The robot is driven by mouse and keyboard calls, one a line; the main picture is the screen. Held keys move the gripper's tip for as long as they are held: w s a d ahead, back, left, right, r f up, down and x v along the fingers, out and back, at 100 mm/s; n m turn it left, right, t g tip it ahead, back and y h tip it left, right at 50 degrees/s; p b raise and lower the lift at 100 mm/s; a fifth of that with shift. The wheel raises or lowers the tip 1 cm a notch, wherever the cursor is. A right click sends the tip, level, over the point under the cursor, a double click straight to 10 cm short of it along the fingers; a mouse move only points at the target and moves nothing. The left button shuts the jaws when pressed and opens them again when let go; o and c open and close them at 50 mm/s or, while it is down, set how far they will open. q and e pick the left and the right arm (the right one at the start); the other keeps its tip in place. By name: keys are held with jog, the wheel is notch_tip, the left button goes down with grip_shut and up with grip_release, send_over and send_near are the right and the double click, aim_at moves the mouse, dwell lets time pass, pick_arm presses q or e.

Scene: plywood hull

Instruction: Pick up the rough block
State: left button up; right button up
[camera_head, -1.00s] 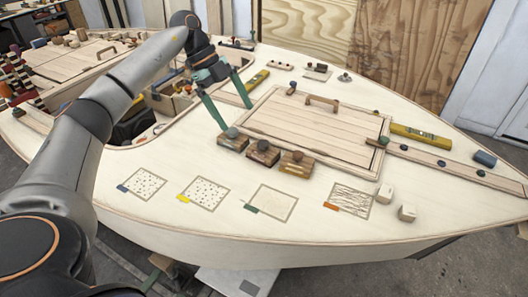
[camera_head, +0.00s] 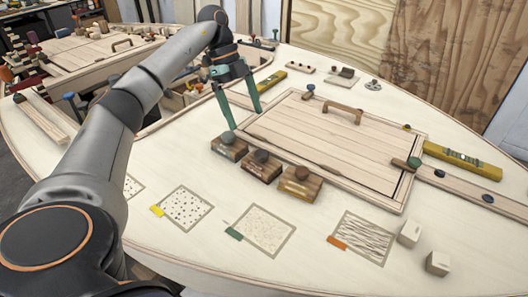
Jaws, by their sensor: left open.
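The other finger is farther back and right. My right gripper is not in view.
A framed hatch (camera_head: 320,130) with a wooden handle lies behind the blocks. Marked squares, dotted (camera_head: 186,209), speckled (camera_head: 262,231) and scratched (camera_head: 362,237), lie in front. A yellow level (camera_head: 462,160) lies beyond the hatch.

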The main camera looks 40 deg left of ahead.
aim_at(260, 152)
pick_arm(q)
jog(key=b+x, duration=0.1)
jog(key=x, duration=0.6)
jog(key=shift+f, duration=0.15)
jog(key=shift+d+f+b, duration=0.15)
jog(key=shift+f+b, duration=0.2)
jog(key=shift+f, duration=0.15)
jog(key=x, duration=0.3)
jog(key=shift+w+d+f+b, duration=0.2)
jog(key=shift+w+f+b, duration=0.05)
jog(key=shift+b, duration=0.1)
jog(key=shift+d+f, duration=0.25)
jog(key=shift+f, duration=0.2)
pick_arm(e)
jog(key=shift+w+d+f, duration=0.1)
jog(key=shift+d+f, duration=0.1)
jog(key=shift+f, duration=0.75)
pick_arm(q)
jog(key=c, duration=1.4)
